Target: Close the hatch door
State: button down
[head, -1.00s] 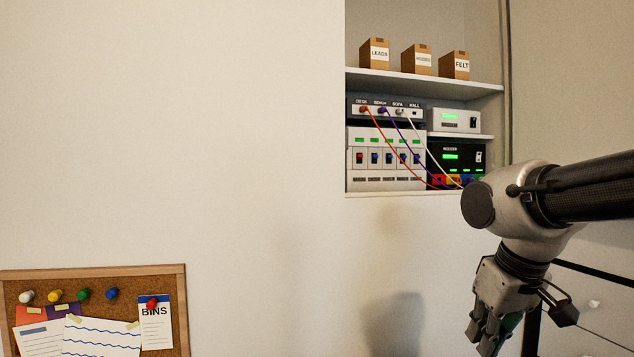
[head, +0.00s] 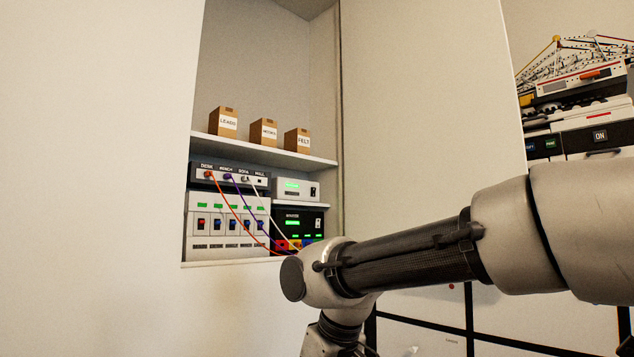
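The hatch opening (head: 262,80) is a recess in the white wall, and its inside is fully exposed. A tall pale panel (head: 425,90) stands along the right side of the opening, meeting it at a dark vertical seam. It looks like the hatch door swung open, though I cannot see a handle, and my arm hides its lower part. My arm crosses the lower right of the view, in front of the opening's lower right corner. My wrist reaches the bottom edge of the picture, and my gripper's fingers are below the frame.
Inside the recess, a shelf (head: 250,150) bears small labelled boxes. Below it stand a switch unit (head: 227,225) and a black device (head: 300,222) with cables. Right of the panel is stacked equipment (head: 585,110). White compartments with black edges lie below my arm. The left wall is clear.

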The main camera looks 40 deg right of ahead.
aim_at(432, 118)
jog(key=l+z, duration=0.15)
jog(key=z, duration=0.85)
